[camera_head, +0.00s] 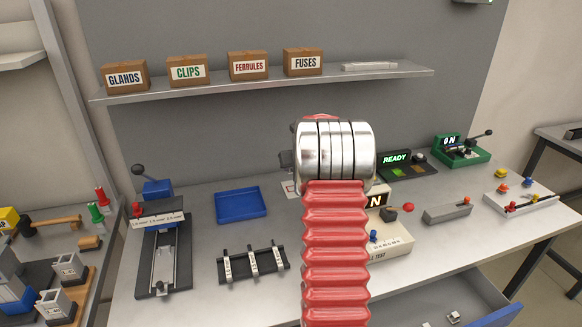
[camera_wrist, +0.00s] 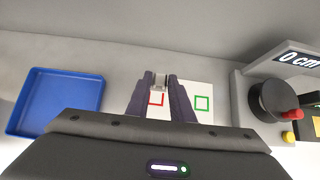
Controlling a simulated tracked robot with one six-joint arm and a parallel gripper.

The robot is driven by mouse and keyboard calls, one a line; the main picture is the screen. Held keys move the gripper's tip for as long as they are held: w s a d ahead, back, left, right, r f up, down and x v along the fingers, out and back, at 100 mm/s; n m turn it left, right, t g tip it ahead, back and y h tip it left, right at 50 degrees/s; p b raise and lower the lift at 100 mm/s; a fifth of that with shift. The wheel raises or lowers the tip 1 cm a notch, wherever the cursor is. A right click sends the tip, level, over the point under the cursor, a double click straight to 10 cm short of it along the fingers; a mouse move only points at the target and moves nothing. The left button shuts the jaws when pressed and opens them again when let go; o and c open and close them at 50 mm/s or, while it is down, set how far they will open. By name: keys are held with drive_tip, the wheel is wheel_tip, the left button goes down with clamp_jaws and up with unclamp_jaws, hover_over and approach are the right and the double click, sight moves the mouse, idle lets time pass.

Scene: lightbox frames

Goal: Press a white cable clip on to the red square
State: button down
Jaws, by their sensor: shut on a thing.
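In the wrist view my gripper (camera_wrist: 160,86) is shut on a small pale piece, the white cable clip (camera_wrist: 160,80), held between the fingertips. The red square (camera_wrist: 155,99) is an outline on a white card, showing between the two fingers and partly covered by them. The clip is over or close to the square's upper edge; I cannot tell whether it touches the card. A green square outline (camera_wrist: 202,103) is on the same card to the right.
An empty blue tray (camera_wrist: 45,103) lies left of the card, also in the head view (camera_head: 241,205). A black rack (camera_head: 252,264) with three white pieces is nearer. An open drawer (camera_head: 430,305) is at the front.

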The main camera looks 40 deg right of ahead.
drive_tip(key=shift+f, duration=3.35)
drive_tip(key=shift+f, duration=0.5)
drive_tip(key=c, duration=1.5)
unclamp_jaws()
drive_tip(key=shift+v, duration=6.85)
